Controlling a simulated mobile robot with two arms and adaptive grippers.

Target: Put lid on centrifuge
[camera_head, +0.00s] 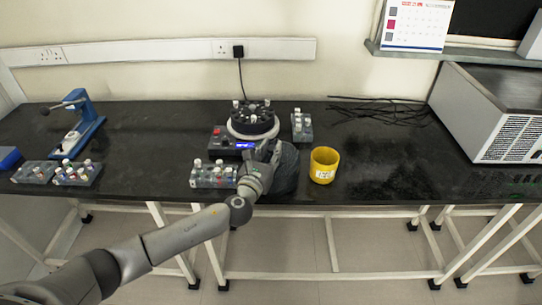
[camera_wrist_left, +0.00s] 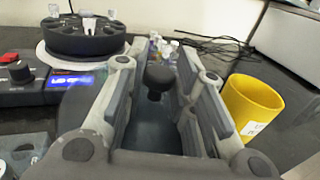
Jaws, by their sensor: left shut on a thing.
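The centrifuge (camera_head: 240,132) stands uncovered at the middle of the bench, with several tubes in its dark round rotor. It also shows at the upper left of the left wrist view (camera_wrist_left: 85,42). The dark, rounded lid (camera_head: 288,170) is in front and to the right of the centrifuge, apart from the rotor. My left gripper (camera_head: 270,152) is shut on the lid. In the left wrist view, the lid's black knob (camera_wrist_left: 158,78) shows between the fingers. The gripper and arm hide part of the lid; whether it touches the bench is unclear. My right gripper is out of view.
A yellow cup (camera_head: 324,166) stands close to the right of the lid. A tube rack (camera_head: 212,176) is left of the lid, and another rack (camera_head: 301,126) is right of the centrifuge. A grey machine (camera_head: 480,115) stands at far right. The bench right of the cup is clear.

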